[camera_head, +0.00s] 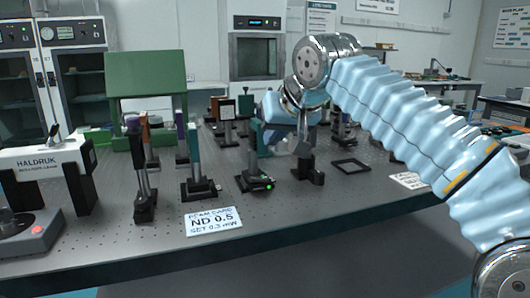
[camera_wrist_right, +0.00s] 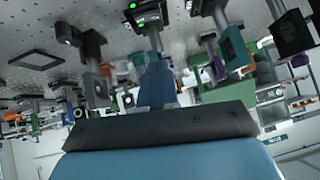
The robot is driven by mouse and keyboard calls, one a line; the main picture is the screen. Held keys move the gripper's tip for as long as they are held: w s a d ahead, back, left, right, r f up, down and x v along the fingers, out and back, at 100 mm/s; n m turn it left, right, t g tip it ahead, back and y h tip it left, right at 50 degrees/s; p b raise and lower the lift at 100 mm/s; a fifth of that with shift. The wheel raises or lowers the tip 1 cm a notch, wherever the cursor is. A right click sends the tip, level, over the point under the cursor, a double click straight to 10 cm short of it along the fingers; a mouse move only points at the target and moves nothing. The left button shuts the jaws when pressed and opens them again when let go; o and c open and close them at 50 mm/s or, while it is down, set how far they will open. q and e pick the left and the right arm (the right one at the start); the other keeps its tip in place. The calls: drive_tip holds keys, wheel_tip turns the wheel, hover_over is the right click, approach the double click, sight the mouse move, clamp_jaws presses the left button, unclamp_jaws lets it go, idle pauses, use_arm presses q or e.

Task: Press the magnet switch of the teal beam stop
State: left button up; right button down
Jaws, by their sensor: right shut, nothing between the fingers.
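The teal beam stop (camera_head: 256,132) stands upright on a post near the middle of the optical table. Its black base (camera_head: 254,183) has a small green light at the right. The lit base also shows at the top of the right wrist view (camera_wrist_right: 148,14). My right gripper (camera_head: 272,133) is shut and empty, beside the upper part of this beam stop in the head view. In the right wrist view its fingers (camera_wrist_right: 156,68) overlap the post below the lit base, so contact cannot be told. My left gripper is not in view.
Another teal plate (camera_head: 194,142) on a post stands to the left, with a dark post mount (camera_head: 145,205) beyond it. A sign card (camera_head: 213,220) lies in front. A flat black frame (camera_head: 350,166) lies to the right. More mounts crowd behind; the front table edge is clear.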

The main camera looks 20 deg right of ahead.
hover_over(259, 177)
drive_tip(key=s, duration=0.3)
wheel_tip(259, 177, down, 6)
drive_tip(key=f, duration=0.1)
drive_tip(key=f+b, duration=0.1)
drive_tip(key=f, duration=0.1)
drive_tip(key=shift+w+a, duration=0.15)
drive_tip(key=shift+a, duration=0.25)
drive_tip(key=shift+a+f, duration=0.1)
drive_tip(key=shift+f, duration=0.55)
drive_tip(key=shift+a+f+h+b, duration=0.2)
drive_tip(key=shift+f+h+b, duration=0.1)
drive_tip(key=shift+f+h, duration=0.2)
drive_tip(key=shift+d+r, duration=0.1)
drive_tip(key=shift+d+r+p, duration=0.2)
drive_tip(key=shift+d+p, duration=0.1)
drive_tip(key=shift+d, duration=0.4)
